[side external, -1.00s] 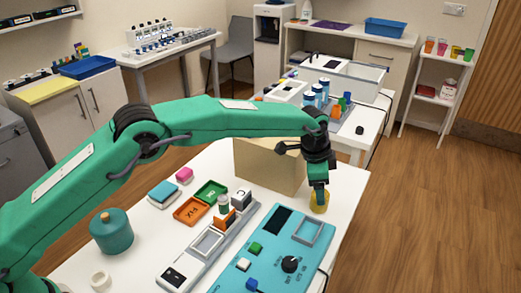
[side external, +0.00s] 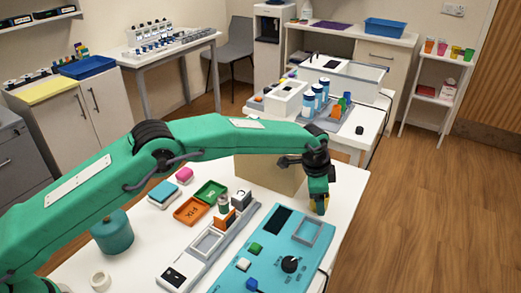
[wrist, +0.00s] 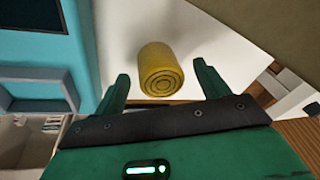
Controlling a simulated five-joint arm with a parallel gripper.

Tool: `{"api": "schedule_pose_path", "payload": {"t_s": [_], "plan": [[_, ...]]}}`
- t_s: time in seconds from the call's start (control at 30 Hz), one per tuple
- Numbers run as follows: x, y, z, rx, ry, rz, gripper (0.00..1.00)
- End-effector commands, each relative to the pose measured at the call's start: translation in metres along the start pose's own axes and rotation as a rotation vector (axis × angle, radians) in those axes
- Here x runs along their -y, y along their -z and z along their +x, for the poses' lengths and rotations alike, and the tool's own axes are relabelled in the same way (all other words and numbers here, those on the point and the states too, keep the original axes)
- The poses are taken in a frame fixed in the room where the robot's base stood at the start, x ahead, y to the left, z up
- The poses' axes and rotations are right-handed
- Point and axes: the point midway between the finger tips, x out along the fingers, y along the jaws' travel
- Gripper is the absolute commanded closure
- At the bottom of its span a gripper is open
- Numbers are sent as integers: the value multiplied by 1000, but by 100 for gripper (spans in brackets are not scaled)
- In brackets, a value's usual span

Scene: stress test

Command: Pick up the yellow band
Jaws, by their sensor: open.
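The yellow band (wrist: 160,68) is a rolled yellow coil on the white table (wrist: 120,25); its spiral end faces the wrist camera. In the side external view only a little of the band (side external: 320,208) shows below my gripper (side external: 319,195), which covers most of it. In the wrist view my gripper (wrist: 161,76) is open, with one green finger to each side of the band. Gaps show between the band and both fingers. I cannot tell how far the fingertips are above the table.
A blue device panel (side external: 262,262) with a knob lies close to the left of the band. A tan box (side external: 262,176) stands just behind. An orange tray (side external: 191,211), a green tray (side external: 211,191) and a teal jar (side external: 113,234) are farther left. The table's right edge is near.

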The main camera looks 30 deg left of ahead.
Motion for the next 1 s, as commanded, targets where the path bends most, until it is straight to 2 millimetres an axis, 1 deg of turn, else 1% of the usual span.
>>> {"api": "schedule_pose_path", "payload": {"t_s": [0.17, 0.2, 0.27, 0.3, 0.37, 0.4, 0.43, 0.77, 0.87, 1.0], "plan": [[0, 0, 0, 0, 0, 0, 26], [0, 0, 0, 0, 0, 0, 30], [0, 0, 0, 0, 0, 0, 42], [0, 0, 0, 0, 0, 0, 49], [0, 0, 0, 0, 0, 0, 61], [0, 0, 0, 0, 0, 0, 69], [0, 0, 0, 0, 0, 0, 73], [0, 0, -2, 0, 0, 0, 74], [1, 1, -5, -1, 1, 0, 74], [2, 4, -15, -2, 1, 0, 74]]}}
